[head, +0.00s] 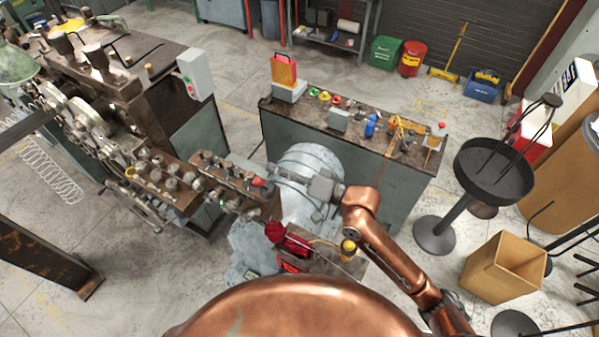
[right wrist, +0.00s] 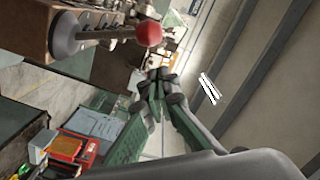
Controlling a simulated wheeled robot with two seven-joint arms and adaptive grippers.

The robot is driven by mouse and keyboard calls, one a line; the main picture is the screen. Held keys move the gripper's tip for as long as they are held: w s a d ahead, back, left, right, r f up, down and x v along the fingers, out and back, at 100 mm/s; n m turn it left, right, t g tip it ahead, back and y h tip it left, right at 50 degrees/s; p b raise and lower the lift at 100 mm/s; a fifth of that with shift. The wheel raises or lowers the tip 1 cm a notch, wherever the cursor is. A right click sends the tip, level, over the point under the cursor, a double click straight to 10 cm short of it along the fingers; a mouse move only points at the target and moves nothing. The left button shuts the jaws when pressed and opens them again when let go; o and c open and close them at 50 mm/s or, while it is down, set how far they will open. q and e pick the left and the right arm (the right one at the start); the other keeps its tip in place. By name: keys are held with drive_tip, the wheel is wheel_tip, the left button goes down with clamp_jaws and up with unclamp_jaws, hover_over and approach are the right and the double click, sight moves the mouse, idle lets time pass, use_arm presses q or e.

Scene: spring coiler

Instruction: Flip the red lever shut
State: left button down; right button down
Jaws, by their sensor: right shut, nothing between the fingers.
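The red lever has a metal shaft and a round red knob. In the head view its red knob (head: 258,181) sticks out from the right end of the brown machine's control block (head: 228,176). In the right wrist view the lever (right wrist: 148,33) shows at top left, its shaft pointing right from a panel with several knobs. My right gripper (right wrist: 157,84) is shut and empty, with dark green fingers. Its tips are below the knob in that view and apart from it. In the head view my right gripper (head: 285,180) is small, just right of the knob. My left gripper is not in view.
A workbench (head: 350,160) with small parts stands behind my right arm. A small stand with red items (head: 293,245) is below the gripper. A black round stand (head: 495,170) and a cardboard box (head: 503,268) are at right. Open floor lies left of the machine's front.

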drive_tip(key=w+b+v, duration=0.1)
drive_tip(key=b+v, duration=0.2)
drive_tip(key=v, duration=0.7)
drive_tip(key=shift+d+r, duration=0.35)
drive_tip(key=shift+r, duration=0.05)
drive_tip(key=shift+w, duration=0.1)
drive_tip(key=shift+f, duration=0.1)
